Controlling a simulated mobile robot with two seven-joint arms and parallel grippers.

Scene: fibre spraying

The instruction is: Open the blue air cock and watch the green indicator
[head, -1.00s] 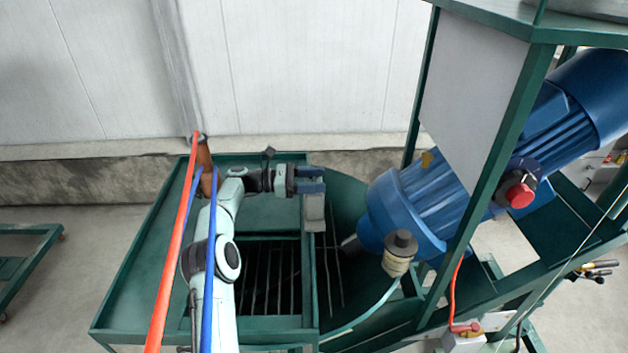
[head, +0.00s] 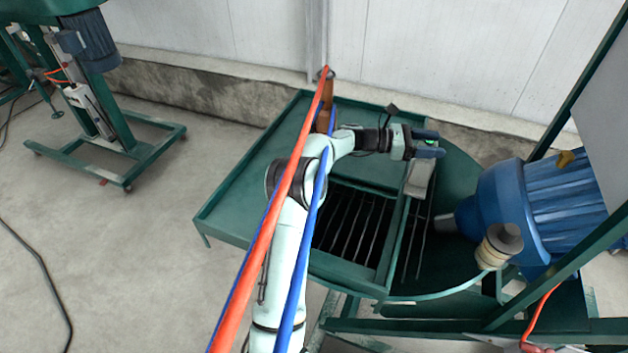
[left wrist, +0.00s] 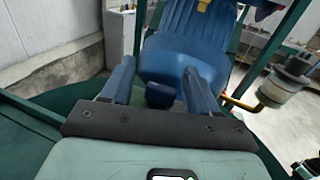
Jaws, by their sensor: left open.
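My left gripper (head: 432,146) is open above the green basin, its two blue fingers pointing right towards the blue motor (head: 540,200). In the left wrist view the fingers (left wrist: 160,75) stand apart, with a small dark blue block (left wrist: 160,95) between them. This may be the blue air cock; I cannot tell whether the fingers touch it. A small green light (head: 432,140) glows at the fingers in the head view; it may be the green indicator. A grey box (head: 419,180) sits just below the fingers. My right gripper is not in view.
A green tray with a grated opening (head: 235,205) lies under my left arm. Red and blue hoses (head: 265,235) run along the arm. A pale knobbed fitting (head: 500,245) is by the motor. Another green machine stand (head: 120,155) is at far left, with open floor between.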

